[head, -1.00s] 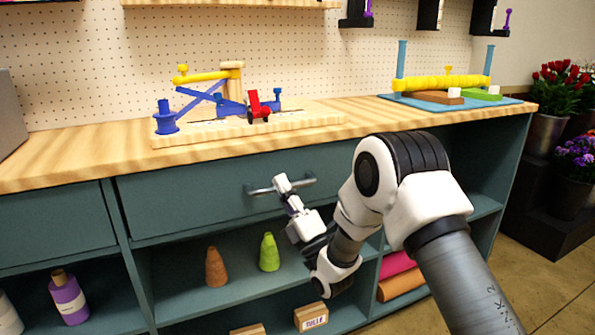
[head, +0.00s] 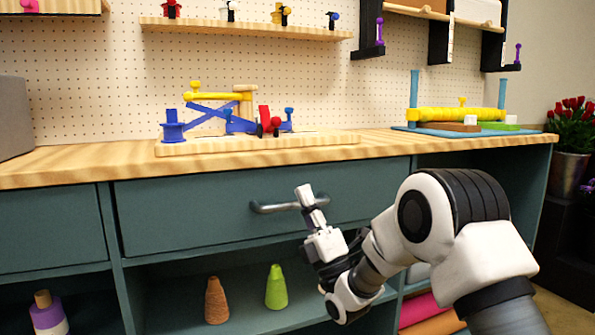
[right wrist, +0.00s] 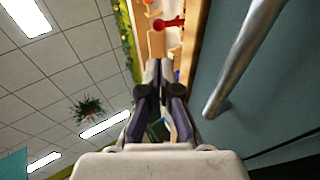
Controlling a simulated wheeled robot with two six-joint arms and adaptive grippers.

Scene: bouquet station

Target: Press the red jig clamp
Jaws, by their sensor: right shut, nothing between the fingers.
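The red jig clamp (head: 265,119) stands on the right part of the wooden jig board (head: 330,139) on the counter, among blue and yellow jig parts. In the right wrist view the red clamp (right wrist: 168,23) shows at the top, beyond my fingertips and apart from them. My right gripper (head: 305,192) is shut and empty. It points upward in front of the drawer, below the counter edge and below the clamp. In the right wrist view its two fingers (right wrist: 158,68) are together. My left gripper is not in view.
A metal drawer handle (head: 275,208) is close to my right gripper and also shows in the right wrist view (right wrist: 245,60). A blue mat (head: 525,131) with a yellow roller fixture lies right on the counter (head: 90,160). A shelf (head: 250,29) hangs above the jig.

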